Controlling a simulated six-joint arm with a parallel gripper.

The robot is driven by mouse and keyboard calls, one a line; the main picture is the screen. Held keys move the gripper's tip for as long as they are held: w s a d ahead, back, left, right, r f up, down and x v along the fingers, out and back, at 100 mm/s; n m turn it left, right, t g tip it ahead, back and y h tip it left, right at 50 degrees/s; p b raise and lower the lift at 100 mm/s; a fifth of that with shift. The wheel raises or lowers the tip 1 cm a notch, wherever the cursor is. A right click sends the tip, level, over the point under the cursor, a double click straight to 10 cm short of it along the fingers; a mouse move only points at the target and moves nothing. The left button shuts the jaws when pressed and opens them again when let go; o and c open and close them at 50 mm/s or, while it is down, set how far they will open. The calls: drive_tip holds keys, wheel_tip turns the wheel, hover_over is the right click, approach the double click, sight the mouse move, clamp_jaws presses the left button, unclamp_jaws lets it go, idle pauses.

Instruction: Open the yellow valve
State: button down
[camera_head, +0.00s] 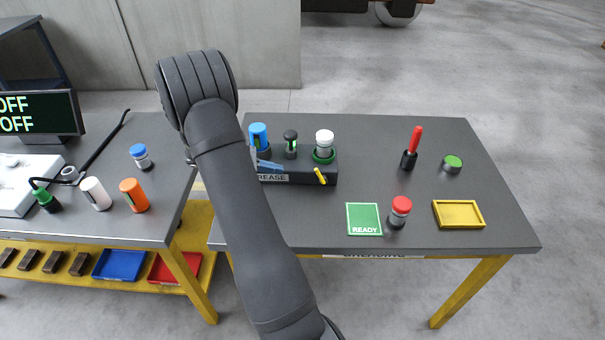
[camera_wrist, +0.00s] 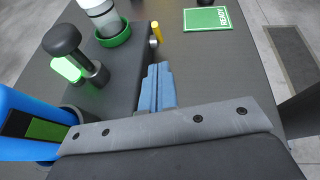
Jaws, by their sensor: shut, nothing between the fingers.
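The yellow valve (camera_head: 320,176) is a small yellow lever on the front face of the dark grease box (camera_head: 292,180), near its right end. It slants in the head view. In the wrist view the yellow valve (camera_wrist: 157,29) shows beyond my fingertips, with a grey round fitting beside it. My gripper (camera_head: 279,167) is at the left-middle of the box front. Its blue fingers are together and empty in the wrist view (camera_wrist: 157,68), pointing toward the valve with a gap between. My arm hides the box's left end.
On the box stand a blue canister (camera_head: 258,134), a black-topped one (camera_head: 290,138) and a white-topped one in a green ring (camera_head: 324,141). A green READY mat (camera_head: 363,219), red-capped jar (camera_head: 400,208), yellow tray (camera_head: 459,214) and red-handled tool (camera_head: 414,142) lie right.

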drive_tip(key=x, duration=1)
drive_tip(key=shift+w+r, duration=0.1)
drive_tip(key=shift+w, duration=0.05)
drive_tip(key=shift+d+r+y, duration=0.55)
drive_tip(key=shift+d+y, duration=0.05)
drive_tip(key=shift+d, duration=0.05)
drive_tip(key=shift+w+d+r, duration=0.1)
drive_tip(key=shift+d+r, duration=0.25)
drive_tip(key=shift+d, duration=0.1)
drive_tip(key=shift+r, duration=0.95)
approach(315, 169)
drive_tip(key=shift+a+r, duration=0.25)
drive_tip(key=shift+r, duration=0.35)
drive_tip(key=shift+a+r, duration=0.25)
drive_tip(key=shift+r, duration=0.35)
